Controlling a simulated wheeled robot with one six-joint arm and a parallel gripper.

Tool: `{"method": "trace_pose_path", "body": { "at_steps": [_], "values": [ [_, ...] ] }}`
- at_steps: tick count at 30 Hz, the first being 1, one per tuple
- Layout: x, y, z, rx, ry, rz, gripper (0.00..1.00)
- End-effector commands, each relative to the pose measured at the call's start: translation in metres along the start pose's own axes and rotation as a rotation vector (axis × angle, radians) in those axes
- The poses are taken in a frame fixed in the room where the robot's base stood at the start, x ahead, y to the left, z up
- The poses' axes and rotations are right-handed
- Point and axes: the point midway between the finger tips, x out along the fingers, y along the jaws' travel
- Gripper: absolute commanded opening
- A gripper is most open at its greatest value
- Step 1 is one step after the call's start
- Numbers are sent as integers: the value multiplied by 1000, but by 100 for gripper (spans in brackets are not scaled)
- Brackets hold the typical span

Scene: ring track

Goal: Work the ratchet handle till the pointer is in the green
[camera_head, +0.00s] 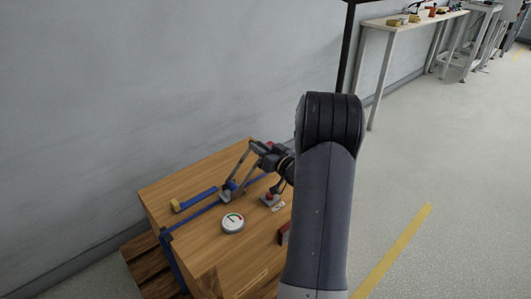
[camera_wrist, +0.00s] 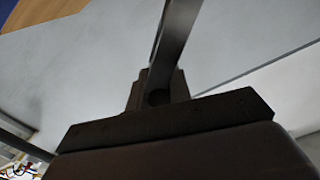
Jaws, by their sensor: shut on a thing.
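A wooden crate (camera_head: 185,185) stands by the wall with a blue strap (camera_head: 192,217) running over its top. A grey ratchet (camera_head: 226,194) sits on the strap. Its handle (camera_head: 238,164) rises tilted up toward my gripper (camera_head: 258,148). My gripper is shut on the handle's upper end. In the wrist view, the handle (camera_wrist: 176,42) runs as a grey bar from between the dark jaws (camera_wrist: 158,95). A round white gauge (camera_head: 232,223) with a green part lies on the crate's top, in front of the ratchet. Its pointer is too small to read.
My arm hides the crate's right side. White tables (camera_head: 410,18) stand far back right. The floor right of my arm is clear.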

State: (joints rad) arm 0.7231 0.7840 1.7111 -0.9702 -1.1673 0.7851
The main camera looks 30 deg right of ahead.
Motion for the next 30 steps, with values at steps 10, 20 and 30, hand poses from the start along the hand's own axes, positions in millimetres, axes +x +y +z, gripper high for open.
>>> {"method": "trace_pose_path", "body": {
  "at_steps": [10, 20, 30],
  "values": [
    [0, -51, -13, -325, 2, -7, 0],
    [0, -89, -14, -456, -1, -7, 0],
    [0, -107, -9, -452, -7, -6, 0]
  ]
}}
